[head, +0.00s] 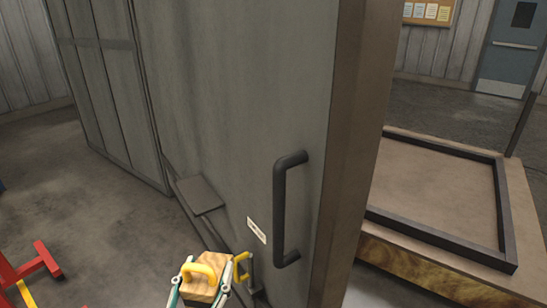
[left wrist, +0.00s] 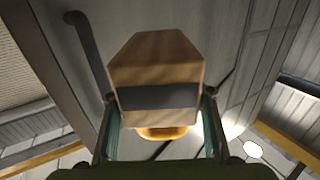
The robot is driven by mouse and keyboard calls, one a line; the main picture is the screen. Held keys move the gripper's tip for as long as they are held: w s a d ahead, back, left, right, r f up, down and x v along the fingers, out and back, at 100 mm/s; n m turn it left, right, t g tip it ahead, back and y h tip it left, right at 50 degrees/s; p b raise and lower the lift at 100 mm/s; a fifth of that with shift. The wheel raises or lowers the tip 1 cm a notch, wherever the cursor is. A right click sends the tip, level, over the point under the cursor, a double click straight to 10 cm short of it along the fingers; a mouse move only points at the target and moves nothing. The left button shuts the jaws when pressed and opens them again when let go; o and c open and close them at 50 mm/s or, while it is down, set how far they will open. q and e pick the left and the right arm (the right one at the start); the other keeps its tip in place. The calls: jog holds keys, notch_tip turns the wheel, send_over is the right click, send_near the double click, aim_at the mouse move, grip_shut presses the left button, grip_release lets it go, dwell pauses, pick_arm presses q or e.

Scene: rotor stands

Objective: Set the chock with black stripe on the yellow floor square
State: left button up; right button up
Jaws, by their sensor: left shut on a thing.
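The chock with black stripe is a wooden block with a yellow handle (head: 198,273). In the head view it is at the bottom, left of centre, in front of a large grey panel. My left gripper (head: 199,297) is shut on it, one finger on each side. In the left wrist view the chock (left wrist: 155,65) shows its dark stripe across the lower face, between the fingers of my left gripper (left wrist: 159,110). The yellow floor square is not visible in either view. My right gripper is not in view.
A tall grey panel (head: 235,110) with a dark handle (head: 281,215) fills the middle. A small yellow handle-like part (head: 241,264) is right beside the chock. A platform with a dark frame (head: 440,244) stands at right, a red stand (head: 25,268) at left. Grey floor lies open at left.

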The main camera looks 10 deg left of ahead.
pick_arm(q)
jog(key=shift+r, duration=0.1)
jog(key=d+r+m+g+h, duration=0.2)
jog(key=d+m+g+h, duration=0.7)
jog(key=d+h, duration=0.7)
jog(key=shift+d+m+g, duration=0.4)
jog(key=shift+d+m, duration=0.1)
jog(key=shift+m, duration=1.3)
jog(key=shift+g, duration=0.3)
